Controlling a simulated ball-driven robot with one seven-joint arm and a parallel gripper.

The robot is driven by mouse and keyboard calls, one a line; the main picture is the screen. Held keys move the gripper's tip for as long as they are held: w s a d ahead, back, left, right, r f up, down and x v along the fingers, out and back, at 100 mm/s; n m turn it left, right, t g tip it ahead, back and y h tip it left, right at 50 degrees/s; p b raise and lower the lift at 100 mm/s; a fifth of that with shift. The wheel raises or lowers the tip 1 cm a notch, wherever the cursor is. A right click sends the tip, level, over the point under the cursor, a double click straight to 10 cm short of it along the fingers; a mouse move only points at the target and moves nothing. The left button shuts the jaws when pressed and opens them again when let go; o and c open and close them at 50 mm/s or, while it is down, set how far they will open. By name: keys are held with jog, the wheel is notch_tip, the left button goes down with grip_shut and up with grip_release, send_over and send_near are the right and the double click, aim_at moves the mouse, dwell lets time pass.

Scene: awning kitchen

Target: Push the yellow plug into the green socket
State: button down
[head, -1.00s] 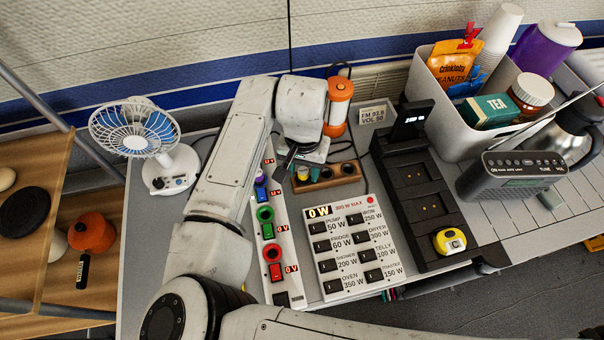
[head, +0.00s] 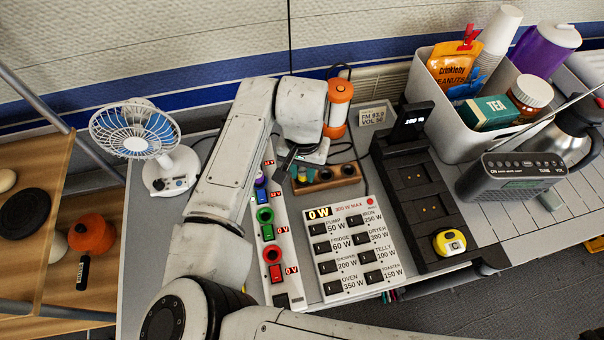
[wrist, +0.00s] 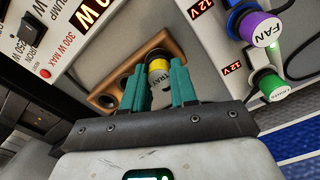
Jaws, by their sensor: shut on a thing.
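The yellow plug (wrist: 158,67) has a yellow band and a grey labelled body. It is at the end of a wooden holder (wrist: 106,99) with round holes. My gripper (wrist: 156,82) has its teal fingers shut on the plug, one on each side; I cannot tell whether the plug's lower end is still inside the holder. In the head view my gripper (head: 294,171) is over the left end of the holder, partly hidden by my arm. The green socket (head: 265,214) is a green ring with a dark, empty-looking middle, on the white strip left of the panel.
A red socket (head: 272,253) is on the strip nearer the front. The wrist view shows a purple FAN plug (wrist: 262,30) and a green plug (wrist: 267,86) with cables. A white switch panel (head: 350,245) and a black charger (head: 425,205) are to the right. A fan (head: 145,140) stands left.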

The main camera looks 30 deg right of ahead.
aim_at(303, 172)
jog(key=shift+r+p, duration=1.8)
jog(key=shift+r, duration=0.3)
notch_tip(303, 172, up, 3)
jog(key=p, duration=0.3)
jog(key=shift+p, duration=0.3)
jog(key=s+a+f, duration=0.1)
jog(key=a, duration=0.3)
jog(key=s+a+f+b, duration=0.1)
jog(key=a, duration=0.2)
jog(key=s+a+f+b, duration=0.1)
jog(key=a, duration=0.3)
jog(key=shift+s+a+f, duration=0.25)
jog(key=shift+a, duration=0.1)
jog(key=shift+f+b, duration=0.6)
jog(key=shift+f, duration=1.05)
dwell(1.0)
jog(key=c, duration=0.8)
grip_release()
jog(key=shift+o, duration=0.4)
